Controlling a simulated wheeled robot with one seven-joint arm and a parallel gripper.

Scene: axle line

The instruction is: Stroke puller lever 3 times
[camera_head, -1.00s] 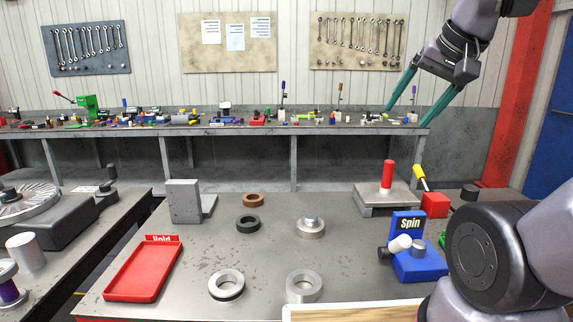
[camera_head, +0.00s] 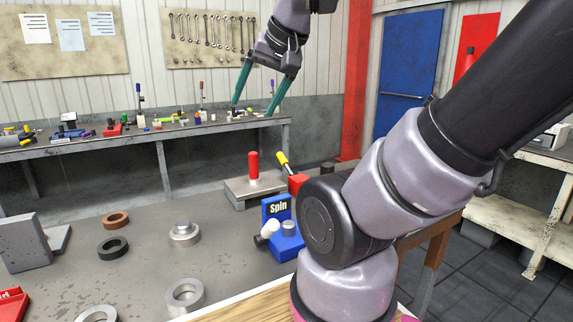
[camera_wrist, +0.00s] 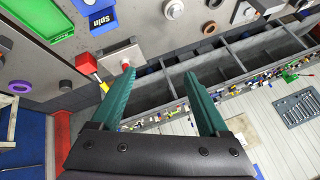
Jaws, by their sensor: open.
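A lever with a yellow grip (camera_head: 282,160) rises at a tilt from a red block (camera_head: 298,184) at the far right of the bench; I take it for the puller lever. In the wrist view the yellow grip (camera_wrist: 104,87) and the red block (camera_wrist: 86,64) show at the left. My gripper (camera_head: 253,108) has teal fingers, is open and empty, and hangs high above the bench, apart from the lever. In the wrist view the open fingers (camera_wrist: 159,73) lie to the right of the yellow grip.
A grey plate with an upright red handle (camera_head: 253,166) stands just left of the lever. The blue "Spin" fixture (camera_head: 287,240) is in front of it. Rings, one a brown ring (camera_head: 115,219), lie on the bench. A back bench (camera_head: 75,151) holds small parts.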

